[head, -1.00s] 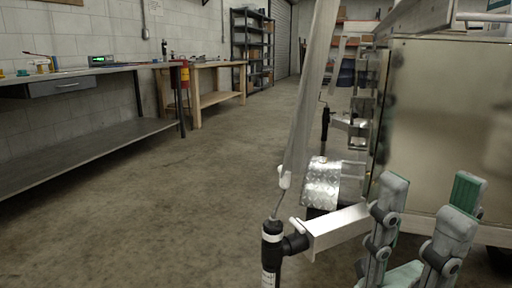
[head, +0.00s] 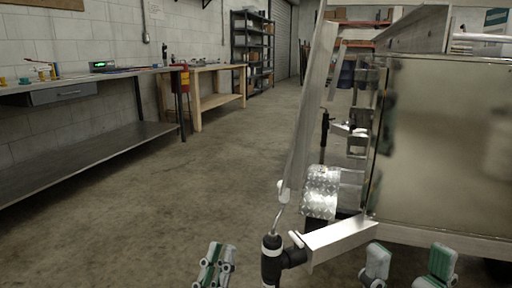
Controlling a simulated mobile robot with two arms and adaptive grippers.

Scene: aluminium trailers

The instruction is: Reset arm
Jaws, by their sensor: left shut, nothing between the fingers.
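My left gripper (head: 215,262) shows at the bottom edge, left of the trailer jack. Its grey and green fingers are close together, with nothing seen between them. My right gripper (head: 409,264) shows at the bottom right, in front of the trailer. Its two fingers stand wide apart and nothing shows between them. Both grippers are cut off by the frame's lower edge, so their arms are hidden.
An aluminium trailer (head: 440,150) fills the right side. Its black jack (head: 271,262) and silver beam (head: 340,238) are close to both grippers. A metal workbench (head: 90,140) and wooden bench (head: 215,100) line the left wall. The concrete floor between is clear.

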